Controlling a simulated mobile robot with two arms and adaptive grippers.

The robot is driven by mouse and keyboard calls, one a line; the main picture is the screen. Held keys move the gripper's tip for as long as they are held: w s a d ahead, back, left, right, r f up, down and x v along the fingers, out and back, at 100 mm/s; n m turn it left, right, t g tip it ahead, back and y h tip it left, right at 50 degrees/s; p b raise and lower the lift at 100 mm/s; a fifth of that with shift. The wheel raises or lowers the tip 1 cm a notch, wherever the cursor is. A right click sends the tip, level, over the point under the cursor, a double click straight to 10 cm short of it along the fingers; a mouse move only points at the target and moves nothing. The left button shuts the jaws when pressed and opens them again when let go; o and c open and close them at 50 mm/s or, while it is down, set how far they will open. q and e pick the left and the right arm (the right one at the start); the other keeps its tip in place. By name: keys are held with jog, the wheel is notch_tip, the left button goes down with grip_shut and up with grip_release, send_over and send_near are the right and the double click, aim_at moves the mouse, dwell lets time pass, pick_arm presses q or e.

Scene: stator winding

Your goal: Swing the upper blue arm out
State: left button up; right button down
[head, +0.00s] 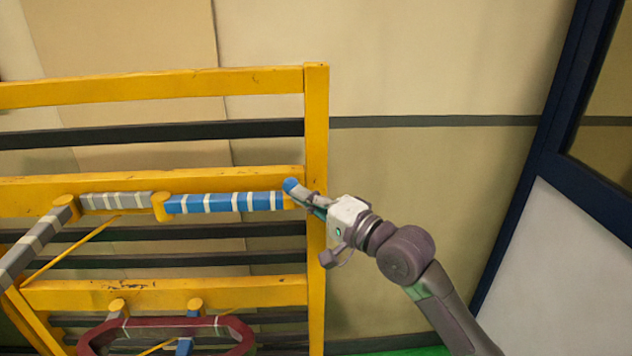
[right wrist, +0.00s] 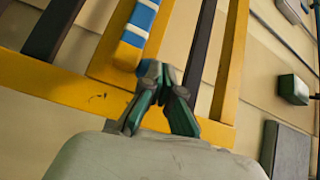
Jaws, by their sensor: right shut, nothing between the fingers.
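The upper blue arm (head: 225,202) is a blue bar with white bands. It lies nearly level along the yellow frame, from a yellow pivot (head: 161,206) at its left to its free end near the frame's right post. My right gripper (head: 297,191) is at that free end, its fingers closed together and empty. In the right wrist view, the blue arm (right wrist: 140,32) ends just beyond the closed fingertips (right wrist: 160,75). Whether they touch it, I cannot tell. My left gripper is not in view.
The yellow frame (head: 316,130) has dark horizontal bars (head: 150,133). A grey banded arm (head: 115,201) continues left of the pivot. A dark red ring-shaped piece (head: 90,340) sits low, partly cut off. A dark blue door frame (head: 545,165) stands at right; the wall between is clear.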

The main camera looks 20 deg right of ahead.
jog(key=shift+s+a+f, duration=0.1)
jog(key=shift+s+a, duration=0.1)
jog(key=shift+a, duration=0.05)
jog(key=shift+d, duration=0.1)
jog(key=shift+s, duration=0.2)
dwell(0.5)
dwell(0.9)
